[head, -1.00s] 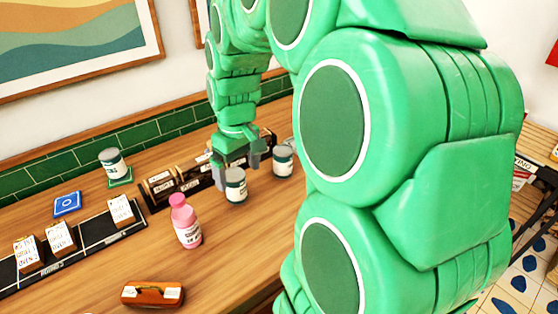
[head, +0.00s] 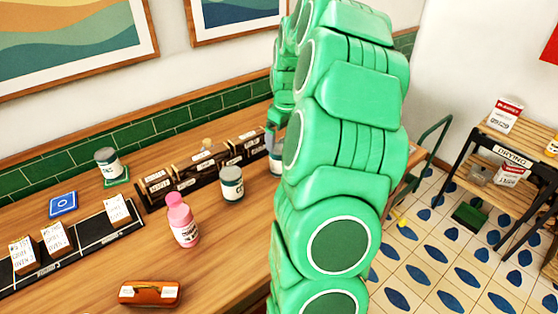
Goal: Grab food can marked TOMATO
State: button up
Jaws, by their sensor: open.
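Three white food cans with dark green bands stand on the wooden counter. One can (head: 232,185) is near the middle, in front of the dark rack. A second can (head: 275,166) is to its right, largely hidden by my green arm. A third can (head: 107,163) stands on a green mat at the back left. Their label words are too small for me to read, so I cannot tell which says TOMATO. My gripper (head: 271,140) shows only in part behind my arm, by the second can. It is open; I cannot tell whether it touches that can.
A pink bottle (head: 183,220) stands left of the middle can. A brown case (head: 150,293) lies at the front. A dark rack (head: 150,195) and a black tray with white-labelled boxes (head: 85,238) line the back and left. A wooden shelf (head: 525,139) stands at right.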

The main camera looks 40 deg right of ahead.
aim_at(279, 148)
jog(key=shift+w+a+f, duration=0.1)
jog(key=shift+a+f, duration=0.05)
jog(key=shift+f, duration=1.15)
jog(key=shift+s+a+f, duration=0.1)
jog(key=shift+a+f, duration=0.05)
jog(key=shift+f, duration=1.1)
jog(key=shift+w+a+f, duration=0.1)
jog(key=shift+a+f, duration=0.05)
jog(key=shift+f, duration=1.15)
jog(key=c, duration=1.5)
jog(key=shift+o, duration=0.2)
jog(key=shift+r, duration=0.1)
